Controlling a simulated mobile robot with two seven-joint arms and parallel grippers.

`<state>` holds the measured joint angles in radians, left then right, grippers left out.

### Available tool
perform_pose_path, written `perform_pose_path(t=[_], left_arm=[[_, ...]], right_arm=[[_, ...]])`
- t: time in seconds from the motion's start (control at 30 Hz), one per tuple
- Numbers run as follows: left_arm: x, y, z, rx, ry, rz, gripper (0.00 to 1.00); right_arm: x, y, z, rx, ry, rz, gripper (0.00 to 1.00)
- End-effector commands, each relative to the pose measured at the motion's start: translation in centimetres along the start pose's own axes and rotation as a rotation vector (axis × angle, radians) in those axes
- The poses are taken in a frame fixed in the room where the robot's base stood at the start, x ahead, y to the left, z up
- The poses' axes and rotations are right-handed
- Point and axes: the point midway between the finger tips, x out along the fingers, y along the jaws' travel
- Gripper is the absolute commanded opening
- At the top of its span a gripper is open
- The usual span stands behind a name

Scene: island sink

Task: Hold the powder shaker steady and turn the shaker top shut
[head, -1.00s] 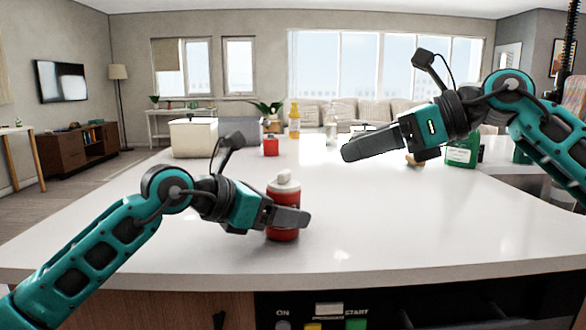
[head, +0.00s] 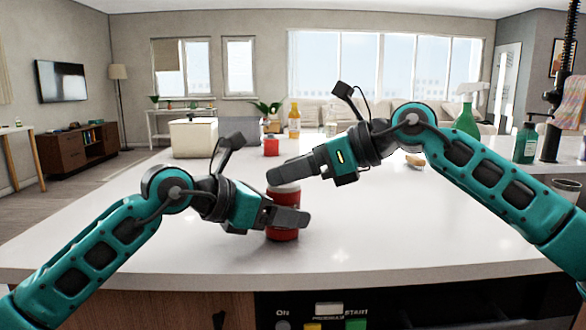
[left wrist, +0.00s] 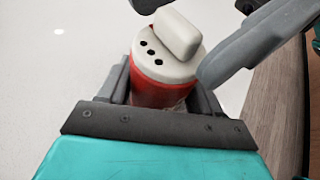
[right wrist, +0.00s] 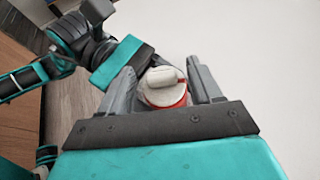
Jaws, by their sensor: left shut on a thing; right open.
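The powder shaker (head: 283,232) is a red cylinder standing upright on the white counter near its front. My left gripper (head: 290,216) is shut around its body from the left. The shaker top (left wrist: 168,58) is white with a raised grip block, and several dark holes show beside the block in the left wrist view. My right gripper (head: 285,174) is open at the height of the shaker top. In the right wrist view, the top (right wrist: 163,82) sits between the two open fingers (right wrist: 163,80). In the head view, the right gripper hides most of the top.
A white bin (head: 193,138), a small red container (head: 271,147) and a yellow bottle (head: 294,120) stand at the back of the counter (head: 420,220). Green bottles (head: 467,120) stand at the right. The counter around the shaker is clear.

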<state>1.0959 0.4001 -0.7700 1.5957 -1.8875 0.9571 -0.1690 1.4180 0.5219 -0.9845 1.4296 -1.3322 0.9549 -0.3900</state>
Motion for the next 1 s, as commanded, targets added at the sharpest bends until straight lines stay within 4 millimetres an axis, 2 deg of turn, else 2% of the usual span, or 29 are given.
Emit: perform_pose_path(t=[0.1,0.67,1.0], left_arm=[[0.19,-0.01,-0.53,-0.004,0.013,-0.002,0.29],[0.19,0.00,-0.54,-0.004,0.013,-0.001,0.29],[0.18,0.02,-0.54,-0.003,0.013,-0.001,0.29]], right_arm=[[-0.01,-0.01,-0.03,0.000,0.000,0.000,0.62],[-0.04,0.00,-0.04,0.000,0.000,0.000,0.08],[-0.04,0.03,-0.11,0.016,0.007,-0.043,0.07]])
